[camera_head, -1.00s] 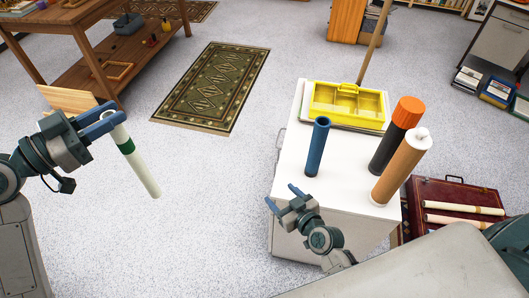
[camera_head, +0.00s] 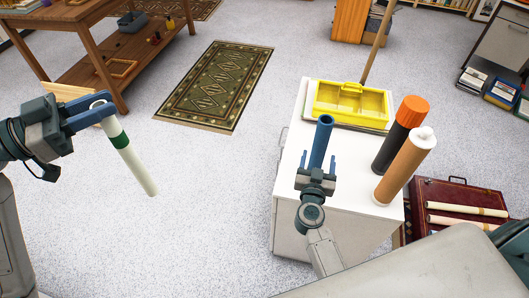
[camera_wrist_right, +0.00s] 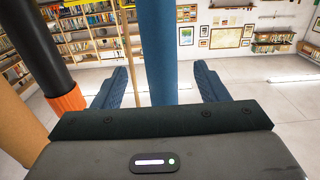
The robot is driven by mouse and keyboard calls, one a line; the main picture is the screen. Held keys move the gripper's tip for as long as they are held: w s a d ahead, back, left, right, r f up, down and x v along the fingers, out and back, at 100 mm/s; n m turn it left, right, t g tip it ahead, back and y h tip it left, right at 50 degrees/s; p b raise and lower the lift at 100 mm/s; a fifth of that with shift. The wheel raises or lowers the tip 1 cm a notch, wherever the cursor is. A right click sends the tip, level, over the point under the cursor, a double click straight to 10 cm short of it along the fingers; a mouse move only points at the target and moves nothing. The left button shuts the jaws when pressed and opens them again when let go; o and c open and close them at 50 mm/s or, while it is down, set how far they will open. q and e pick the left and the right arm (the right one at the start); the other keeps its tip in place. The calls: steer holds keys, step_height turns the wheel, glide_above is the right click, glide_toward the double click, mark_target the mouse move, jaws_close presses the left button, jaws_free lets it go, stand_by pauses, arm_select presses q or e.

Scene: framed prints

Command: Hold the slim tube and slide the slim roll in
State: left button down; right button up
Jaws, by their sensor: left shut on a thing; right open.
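The slim blue tube (camera_head: 321,142) stands upright on the white cabinet top, with an open top end. My right gripper (camera_head: 318,164) is open, and its fingers lie on either side of the tube in the head view. In the right wrist view the tube (camera_wrist_right: 160,50) runs between the two spread fingers (camera_wrist_right: 158,88), with gaps at both sides. My left gripper (camera_head: 92,115) is shut on the slim white roll (camera_head: 131,160) near its upper end. The roll has a green band and hangs tilted over the floor, well left of the cabinet.
On the white cabinet (camera_head: 290,182) stand a black tube with an orange cap (camera_head: 400,135) and a brown tube with a white cap (camera_head: 404,167), right of the blue tube. A yellow tray (camera_head: 350,103) lies behind. A wooden table (camera_head: 100,50) stands at far left.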

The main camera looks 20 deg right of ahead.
mark_target(321, 138)
arm_select(q)
steer(key=shift+r, duration=0.2)
arm_select(e)
steer(key=x, duration=0.9)
steer(key=shift+w+d, duration=0.1)
steer(key=shift+w, duration=0.25)
steer(key=c, duration=1.2)
steer(key=o, duration=1.2)
